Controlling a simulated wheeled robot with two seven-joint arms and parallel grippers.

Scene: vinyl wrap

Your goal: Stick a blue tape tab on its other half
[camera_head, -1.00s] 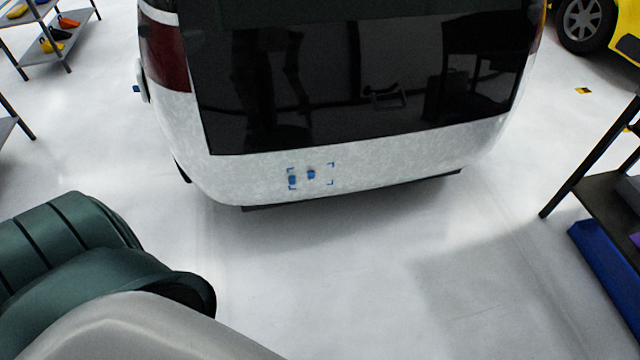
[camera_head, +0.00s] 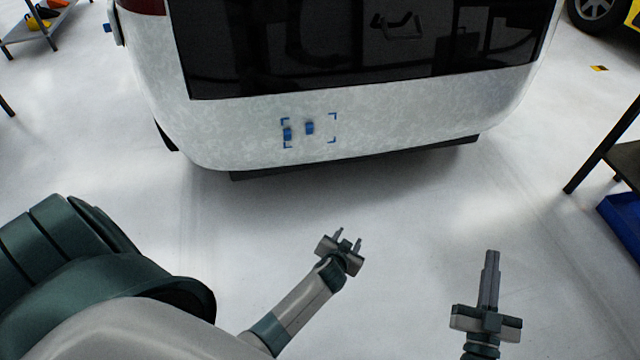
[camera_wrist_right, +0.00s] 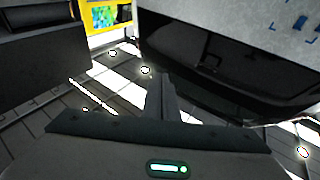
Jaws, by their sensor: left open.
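Two small blue tape tabs are on the pale rear panel (camera_head: 400,122) of the vehicle, one on the left (camera_head: 287,134) and one on the right (camera_head: 309,128), with a gap between them. Blue corner marks (camera_head: 333,116) frame the area around them. Blue marks (camera_wrist_right: 302,21) also show at the upper right in the right wrist view. My left gripper (camera_head: 348,237) is open and empty, below the panel and apart from it. My right gripper (camera_head: 492,254) has its fingers together with nothing visible between them, further right and away from the tabs; its fingers (camera_wrist_right: 160,82) show in the wrist view.
The vehicle's dark rear window (camera_head: 360,60) is above the panel, and a dark lower edge (camera_head: 350,160) runs beneath it. A dark shelf (camera_head: 625,160) with a blue bin (camera_head: 622,225) stands at the right. The pale floor between my arms and the vehicle is clear.

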